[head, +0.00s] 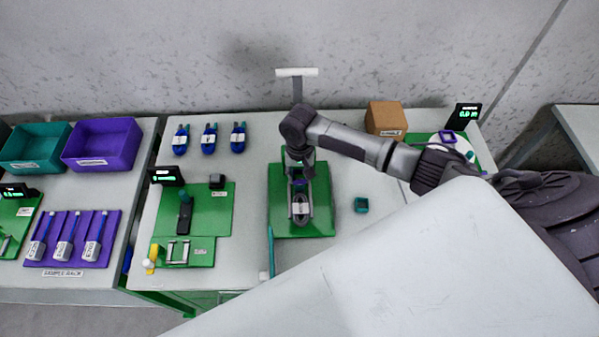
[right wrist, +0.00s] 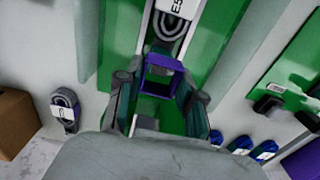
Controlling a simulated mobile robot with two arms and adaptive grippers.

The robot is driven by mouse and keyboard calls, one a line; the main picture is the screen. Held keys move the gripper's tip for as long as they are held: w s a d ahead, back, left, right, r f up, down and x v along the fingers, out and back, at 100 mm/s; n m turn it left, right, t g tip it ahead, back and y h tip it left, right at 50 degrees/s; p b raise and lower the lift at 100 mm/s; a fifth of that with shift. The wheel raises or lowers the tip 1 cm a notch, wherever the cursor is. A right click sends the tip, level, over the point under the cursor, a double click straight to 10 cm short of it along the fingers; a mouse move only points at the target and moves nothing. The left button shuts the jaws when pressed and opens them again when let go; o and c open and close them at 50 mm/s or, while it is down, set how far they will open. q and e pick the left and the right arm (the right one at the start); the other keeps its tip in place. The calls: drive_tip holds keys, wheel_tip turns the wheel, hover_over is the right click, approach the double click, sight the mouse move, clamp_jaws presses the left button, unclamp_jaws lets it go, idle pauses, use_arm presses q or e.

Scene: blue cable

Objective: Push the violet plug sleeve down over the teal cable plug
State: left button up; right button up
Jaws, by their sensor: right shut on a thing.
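The violet plug sleeve (right wrist: 163,68) is a small square frame between the fingers of my right gripper (right wrist: 160,88). In the head view my right gripper (head: 299,172) points down over the green board, and a bit of the violet sleeve (head: 299,183) shows under it. The gripper is shut on the sleeve. A coiled grey cable (head: 300,207) with a white label lies on the board just in front of the sleeve; it also shows in the right wrist view (right wrist: 170,28). My left gripper is not in view.
The green board (head: 322,218) lies mid-table. A small teal block (head: 361,205) sits right of it. A cardboard box (head: 386,117) and a white round dish (head: 452,146) stand at the back right. Several blue cables (head: 209,138) lie at the back left. A green fixture (head: 212,205) stands left.

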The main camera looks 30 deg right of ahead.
drive_tip(key=shift+f+b, duration=1.15)
drive_tip(key=shift+f, duration=1.15)
idle(1.1)
drive_tip(key=o, duration=0.9)
drive_tip(key=shift+r, duration=0.1)
wheel_tip(320, 180, up, 8)
drive_tip(key=p, duration=0.9)
idle(0.4)
